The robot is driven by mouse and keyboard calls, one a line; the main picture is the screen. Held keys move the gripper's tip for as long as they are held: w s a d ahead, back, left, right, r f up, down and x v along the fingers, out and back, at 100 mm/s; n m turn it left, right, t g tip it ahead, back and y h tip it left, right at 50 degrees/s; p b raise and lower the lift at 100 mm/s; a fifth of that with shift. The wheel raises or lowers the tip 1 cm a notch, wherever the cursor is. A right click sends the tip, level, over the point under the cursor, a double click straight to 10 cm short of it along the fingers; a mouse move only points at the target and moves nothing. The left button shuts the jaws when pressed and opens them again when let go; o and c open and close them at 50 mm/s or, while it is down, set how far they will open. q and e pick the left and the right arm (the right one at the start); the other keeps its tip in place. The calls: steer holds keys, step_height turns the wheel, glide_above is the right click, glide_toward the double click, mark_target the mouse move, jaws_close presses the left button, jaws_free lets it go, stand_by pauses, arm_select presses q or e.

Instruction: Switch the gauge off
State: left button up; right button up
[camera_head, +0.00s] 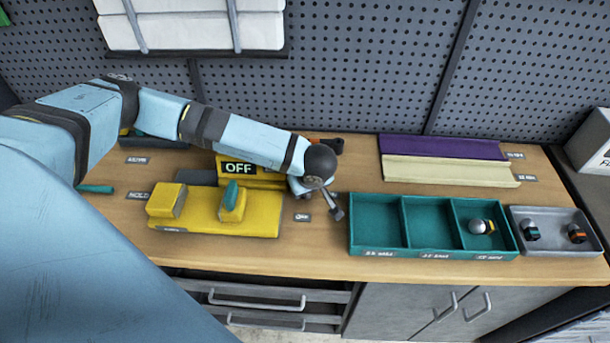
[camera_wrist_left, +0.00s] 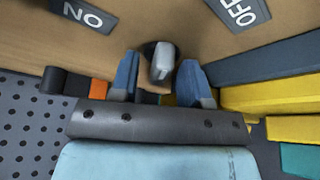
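A yellow block with a dark display reading OFF (camera_head: 238,168) stands on the bench behind a yellow fixture. My left gripper (camera_head: 300,186) is low over the bench, just right of this display. In the left wrist view a grey switch lever (camera_wrist_left: 162,62) stands between my two blue fingertips (camera_wrist_left: 160,75). The fingers are apart; contact with the lever cannot be told. An ON label (camera_wrist_left: 84,15) lies on the wall side and an OFF label (camera_wrist_left: 238,12) on the front side. In the head view my arm hides the lever. My right gripper is not in view.
The yellow fixture (camera_head: 265,215) with a teal knob (camera_head: 232,196) sits in front of the display. A teal divided tray (camera_head: 378,240) and a grey tray (camera_head: 560,248) stand to the right. Purple (camera_head: 440,147) and cream (camera_head: 445,169) channels lie behind, before the pegboard.

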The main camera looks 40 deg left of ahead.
arm_select(q)
steer(key=b+v, duration=0.1)
steer(key=v, duration=1.2)
steer(key=shift+d+r+b, duration=0.2)
steer(key=shift+r+b, duration=0.1)
steer(key=shift+r, duration=0.05)
steer(key=shift+s, duration=0.1)
